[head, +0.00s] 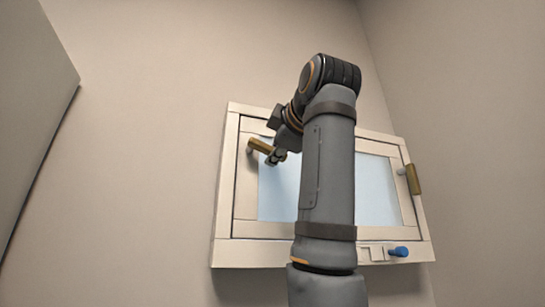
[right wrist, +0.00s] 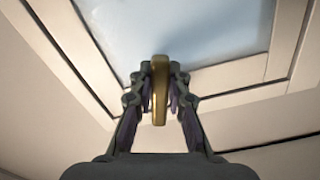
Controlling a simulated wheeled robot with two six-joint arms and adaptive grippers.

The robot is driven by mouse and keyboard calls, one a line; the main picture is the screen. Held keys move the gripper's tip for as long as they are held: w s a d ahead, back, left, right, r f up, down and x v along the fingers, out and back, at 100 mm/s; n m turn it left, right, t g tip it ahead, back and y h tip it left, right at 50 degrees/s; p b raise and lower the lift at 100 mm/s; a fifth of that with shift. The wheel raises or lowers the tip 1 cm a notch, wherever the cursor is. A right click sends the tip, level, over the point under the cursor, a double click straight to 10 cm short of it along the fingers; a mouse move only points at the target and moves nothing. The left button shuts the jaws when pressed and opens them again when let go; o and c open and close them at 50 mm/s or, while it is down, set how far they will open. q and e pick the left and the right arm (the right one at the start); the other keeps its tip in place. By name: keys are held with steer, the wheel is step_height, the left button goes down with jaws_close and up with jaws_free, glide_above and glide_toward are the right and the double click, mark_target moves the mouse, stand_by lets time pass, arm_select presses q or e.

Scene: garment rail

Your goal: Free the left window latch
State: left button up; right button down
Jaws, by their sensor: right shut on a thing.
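The left window latch (head: 260,146) is a brass-coloured handle on the left side of the window frame in the head view. It points right and slightly down from its pivot. My right gripper (head: 275,157) is at the free end of this latch. In the right wrist view the latch (right wrist: 160,90) stands between the two fingers of my right gripper (right wrist: 160,88), which are shut on it. My right arm hides part of the window's middle. My left gripper is in neither view.
The cream window frame (head: 232,190) holds a pale blue pane (head: 278,195). A second brass latch (head: 413,179) stands upright on the right side. A blue handle (head: 399,251) sits at the lower right of the frame. A grey panel (head: 30,100) is at the far left.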

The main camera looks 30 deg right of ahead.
steer(key=shift+d+r+n+p, duration=0.15)
steer(key=shift+r+n, duration=0.3)
steer(key=shift+n, duration=0.5)
steer(key=shift+r+n+p, duration=0.15)
steer(key=shift+r+n, duration=0.25)
steer(key=shift+n, duration=0.55)
steer(key=c, duration=1.3)
jaws_free()
steer(key=v, duration=1.2)
